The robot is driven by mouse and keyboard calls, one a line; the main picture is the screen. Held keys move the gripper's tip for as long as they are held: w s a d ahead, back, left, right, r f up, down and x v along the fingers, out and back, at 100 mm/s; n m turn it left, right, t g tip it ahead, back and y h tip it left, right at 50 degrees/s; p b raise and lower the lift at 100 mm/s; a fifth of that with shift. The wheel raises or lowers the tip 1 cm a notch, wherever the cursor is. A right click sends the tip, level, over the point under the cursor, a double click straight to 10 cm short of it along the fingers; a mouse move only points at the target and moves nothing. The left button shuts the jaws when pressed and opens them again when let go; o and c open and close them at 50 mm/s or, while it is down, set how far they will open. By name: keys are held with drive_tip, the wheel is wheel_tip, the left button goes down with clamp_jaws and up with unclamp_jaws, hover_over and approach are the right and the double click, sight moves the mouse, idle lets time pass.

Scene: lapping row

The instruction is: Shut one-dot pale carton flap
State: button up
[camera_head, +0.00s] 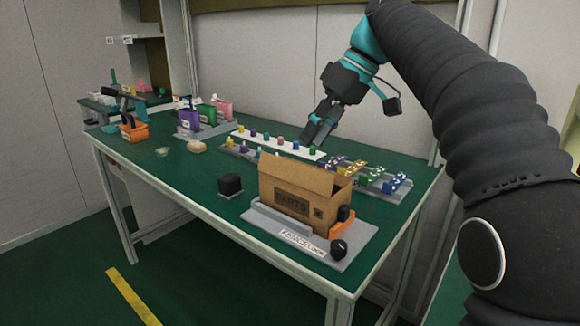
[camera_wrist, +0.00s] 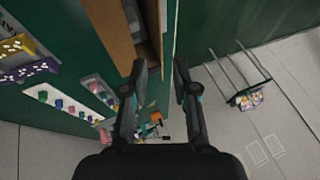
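I cannot make out a one-dot mark or a paler flap. In the wrist view the carton (camera_wrist: 112,35) shows at the top, partly cut off by the frame. My gripper (camera_head: 310,142) is above the table behind the carton, pointing down and apart from it. In the wrist view its two fingers (camera_wrist: 160,72) are spread with nothing between them.
A black block (camera_head: 230,185) sits left of the carton. A black knob (camera_head: 338,249) and an orange part (camera_head: 343,221) are at its right. Trays of coloured pieces (camera_head: 372,176) lie behind it. An orange tote (camera_head: 134,131) and a purple bin (camera_head: 189,118) stand farther left.

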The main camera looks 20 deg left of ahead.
sight(294, 163)
drive_tip(key=x, duration=0.8)
drive_tip(key=shift+s, duration=0.1)
clamp_jaws()
